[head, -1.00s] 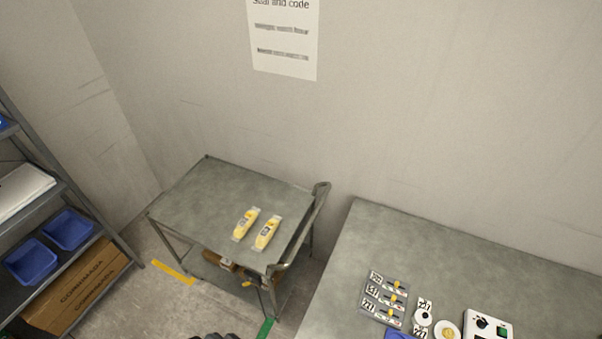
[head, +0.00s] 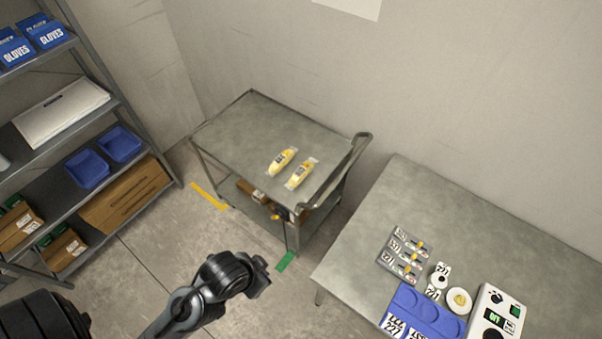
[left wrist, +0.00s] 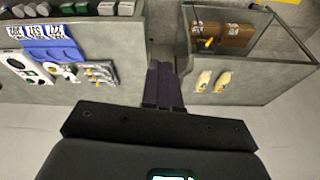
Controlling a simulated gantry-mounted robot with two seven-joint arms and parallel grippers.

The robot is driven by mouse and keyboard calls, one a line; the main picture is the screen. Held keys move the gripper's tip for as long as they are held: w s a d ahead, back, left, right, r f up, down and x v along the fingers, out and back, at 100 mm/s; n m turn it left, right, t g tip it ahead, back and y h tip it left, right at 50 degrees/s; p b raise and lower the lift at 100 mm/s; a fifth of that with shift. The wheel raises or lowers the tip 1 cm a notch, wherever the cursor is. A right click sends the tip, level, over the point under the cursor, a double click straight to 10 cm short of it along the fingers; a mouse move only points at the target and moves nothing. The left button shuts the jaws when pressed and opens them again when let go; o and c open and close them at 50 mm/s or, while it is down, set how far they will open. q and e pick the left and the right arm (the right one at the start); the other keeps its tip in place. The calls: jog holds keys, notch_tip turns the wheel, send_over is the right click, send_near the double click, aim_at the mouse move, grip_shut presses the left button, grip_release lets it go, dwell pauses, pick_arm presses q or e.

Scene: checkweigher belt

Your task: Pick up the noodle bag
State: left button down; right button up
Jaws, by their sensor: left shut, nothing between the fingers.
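Two clear bags with yellow contents lie side by side on the top of a grey metal cart (head: 235,125). The left bag (head: 282,161) and the right bag (head: 301,173) lie flat, a small gap apart. They also show in the left wrist view as one bag (left wrist: 203,81) and another bag (left wrist: 223,81). I cannot tell which is the noodle bag. My left gripper (head: 264,281) is in front of the cart, apart from both bags. In the left wrist view its dark fingers (left wrist: 163,88) are together and empty. My right gripper is not in view.
A grey table (head: 440,203) at right holds a blue tray (head: 425,312), labelled cards and a white control box (head: 493,315). The cart's raised handle (head: 362,143) stands on its right. A shelf rack (head: 95,75) stands at left. Open floor lies between.

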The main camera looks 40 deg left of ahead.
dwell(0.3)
pick_arm(q)
jog(key=shift+c, duration=1)
grip_release()
